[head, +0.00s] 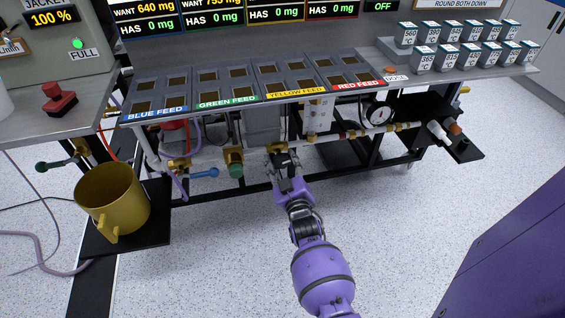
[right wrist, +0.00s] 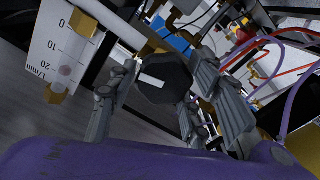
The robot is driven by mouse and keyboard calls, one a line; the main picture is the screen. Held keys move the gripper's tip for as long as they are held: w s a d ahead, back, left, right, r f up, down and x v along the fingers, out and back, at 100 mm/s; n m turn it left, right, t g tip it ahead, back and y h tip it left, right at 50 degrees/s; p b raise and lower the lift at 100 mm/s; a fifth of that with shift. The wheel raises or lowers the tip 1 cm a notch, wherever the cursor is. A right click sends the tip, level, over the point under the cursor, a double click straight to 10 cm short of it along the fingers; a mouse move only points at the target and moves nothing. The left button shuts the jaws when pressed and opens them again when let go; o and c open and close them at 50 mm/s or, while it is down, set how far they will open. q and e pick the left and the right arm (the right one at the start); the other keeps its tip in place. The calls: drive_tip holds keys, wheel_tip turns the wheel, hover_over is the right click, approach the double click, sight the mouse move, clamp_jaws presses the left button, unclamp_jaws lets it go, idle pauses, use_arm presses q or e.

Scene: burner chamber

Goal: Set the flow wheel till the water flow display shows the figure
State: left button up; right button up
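A dark, many-sided wheel with a white mark (right wrist: 164,79) shows in the middle of the right wrist view. My right gripper (right wrist: 165,85) has one finger on each side of it. Whether both fingers touch it is unclear. In the head view my right gripper (head: 283,158) is under the bench front, at the pipework, and hides most of the wheel. A white flow scale (right wrist: 62,45) marked 0, 10, 20 L/min is at upper left in the wrist view, with a blurred float low on it. The same white flow gauge (head: 312,115) hangs under the bench. My left gripper is out of view.
A pressure gauge (head: 376,115), a green knob (head: 236,170) and a blue handle (head: 204,173) sit along the pipes. A brass-coloured mug (head: 112,198) stands on a black shelf at left. Feed trays (head: 157,113) overhang the pipes. Floor in front is clear.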

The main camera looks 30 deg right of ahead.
drive_tip(key=shift+o, duration=1.3)
drive_tip(key=shift+r, duration=0.1)
drive_tip(key=v, duration=1.2)
